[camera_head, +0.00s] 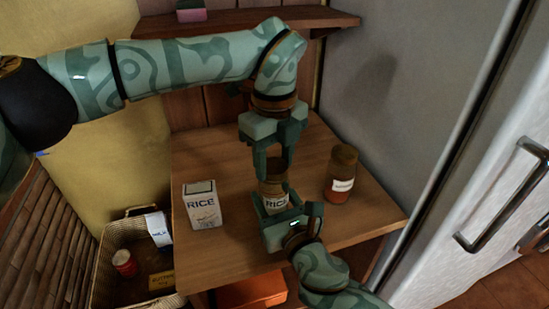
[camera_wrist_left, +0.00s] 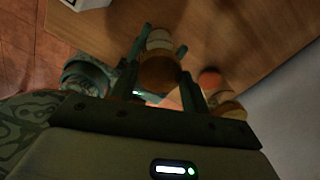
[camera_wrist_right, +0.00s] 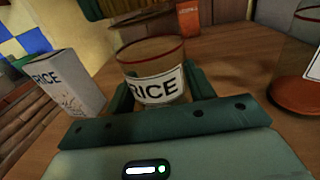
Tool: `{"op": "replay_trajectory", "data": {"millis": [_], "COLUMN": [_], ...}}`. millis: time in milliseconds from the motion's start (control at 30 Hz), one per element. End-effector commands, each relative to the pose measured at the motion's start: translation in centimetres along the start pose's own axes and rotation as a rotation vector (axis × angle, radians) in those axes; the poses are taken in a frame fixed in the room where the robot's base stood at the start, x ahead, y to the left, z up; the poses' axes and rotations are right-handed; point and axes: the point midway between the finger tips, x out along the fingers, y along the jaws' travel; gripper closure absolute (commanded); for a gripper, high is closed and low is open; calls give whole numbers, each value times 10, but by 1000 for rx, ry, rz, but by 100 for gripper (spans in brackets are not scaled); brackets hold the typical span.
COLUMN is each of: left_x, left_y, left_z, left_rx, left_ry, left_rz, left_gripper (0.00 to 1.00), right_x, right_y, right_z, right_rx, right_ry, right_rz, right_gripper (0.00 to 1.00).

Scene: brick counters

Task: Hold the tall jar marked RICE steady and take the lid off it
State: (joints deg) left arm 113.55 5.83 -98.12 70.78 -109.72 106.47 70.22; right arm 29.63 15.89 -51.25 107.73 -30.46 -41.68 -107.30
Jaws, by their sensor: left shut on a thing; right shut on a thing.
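The RICE jar (camera_head: 274,202) is clear glass with a white label and stands upright over the wooden counter. My right gripper (camera_head: 284,214) is shut on its body from the front; its label (camera_wrist_right: 157,88) and red rim show between the fingers in the right wrist view. My left gripper (camera_head: 274,163) points down from above and is shut on the brown round lid (camera_wrist_left: 160,72), which also shows above the rim in the right wrist view (camera_wrist_right: 142,27). I cannot tell for sure whether the lid touches the rim. The fingers partly hide jar and lid.
A white RICE carton (camera_head: 202,207) stands left of the jar. A second lidded jar (camera_head: 341,176) with reddish contents stands close on the right. A shelf (camera_head: 235,22) is above. A basket (camera_head: 110,262) is at lower left, a fridge door (camera_head: 480,190) at right.

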Motion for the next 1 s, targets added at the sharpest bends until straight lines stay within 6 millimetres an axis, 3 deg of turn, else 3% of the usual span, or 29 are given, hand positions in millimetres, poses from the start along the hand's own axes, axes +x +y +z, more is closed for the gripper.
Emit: {"op": "replay_trajectory", "data": {"millis": [600,1000], "left_x": [-21,-24], "left_y": [0,0], "left_z": [0,0], "left_rx": [0,0], "left_ry": [-1,-1], "left_rz": [-3,-1], "left_gripper": [81,81], "right_x": [0,0], "right_y": [1,0], "right_z": [-1,-1], "right_rx": [1,0], "right_ry": [2,2], "right_rz": [2,0], "right_gripper": [100,100]}}
